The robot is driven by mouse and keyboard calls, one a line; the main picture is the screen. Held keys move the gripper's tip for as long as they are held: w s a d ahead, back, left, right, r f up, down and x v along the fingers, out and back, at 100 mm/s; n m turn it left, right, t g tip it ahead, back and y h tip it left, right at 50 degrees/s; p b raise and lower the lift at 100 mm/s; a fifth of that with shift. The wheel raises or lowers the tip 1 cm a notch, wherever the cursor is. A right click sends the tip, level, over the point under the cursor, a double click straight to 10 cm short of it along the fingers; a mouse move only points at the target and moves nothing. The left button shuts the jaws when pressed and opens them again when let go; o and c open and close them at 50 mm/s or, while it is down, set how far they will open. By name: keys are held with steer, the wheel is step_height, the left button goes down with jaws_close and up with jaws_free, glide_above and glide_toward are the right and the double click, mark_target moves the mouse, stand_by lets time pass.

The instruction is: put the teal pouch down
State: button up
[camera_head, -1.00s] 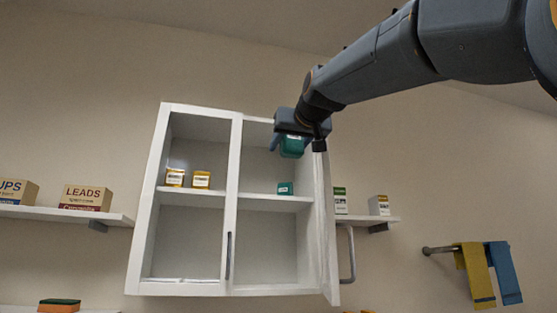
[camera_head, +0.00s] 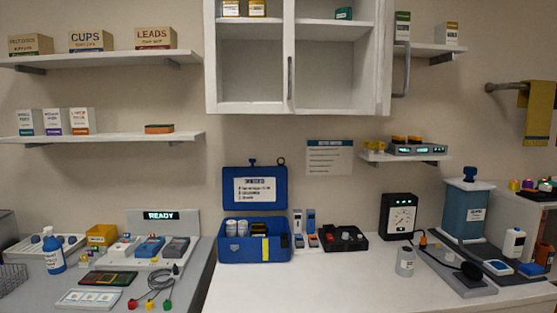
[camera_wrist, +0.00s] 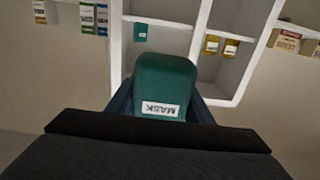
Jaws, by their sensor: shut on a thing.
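The teal pouch (camera_wrist: 165,78), with a white label reading MASK, fills the middle of the wrist view. My gripper (camera_wrist: 161,104) is shut on it, with dark finger parts showing at both sides of the pouch. The view is upside down, with the white open cabinet behind the pouch. The head view now shows neither my gripper nor the held pouch. A smaller teal item (camera_head: 344,14) stands on the cabinet's right-hand shelf; it also shows in the wrist view (camera_wrist: 141,32).
The white cabinet (camera_head: 289,60) has an open door at its right. Yellow-labelled jars (camera_head: 257,8) stand on its left shelf. The counter's front middle is clear.

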steer(key=w+a+f+p, duration=0.2)
steer(key=w+f+p, duration=0.1)
steer(key=w+f, duration=1.75)
steer(key=w+f+p, duration=0.1)
steer(key=w+f, duration=0.2)
steer(key=f, duration=1.1)
steer(key=w+f+p, duration=0.1)
steer(key=w+f, duration=0.1)
steer(key=f, duration=1.1)
steer(key=s+d+f+p, duration=0.1)
steer(key=s+f+p, duration=0.3)
steer(key=f, duration=1.5)
steer(key=s+f, duration=2)
steer(key=shift+s+d+f+h+b, duration=0.15)
steer(key=shift+d+h+b, duration=0.15)
steer(key=shift+d, duration=0.15)
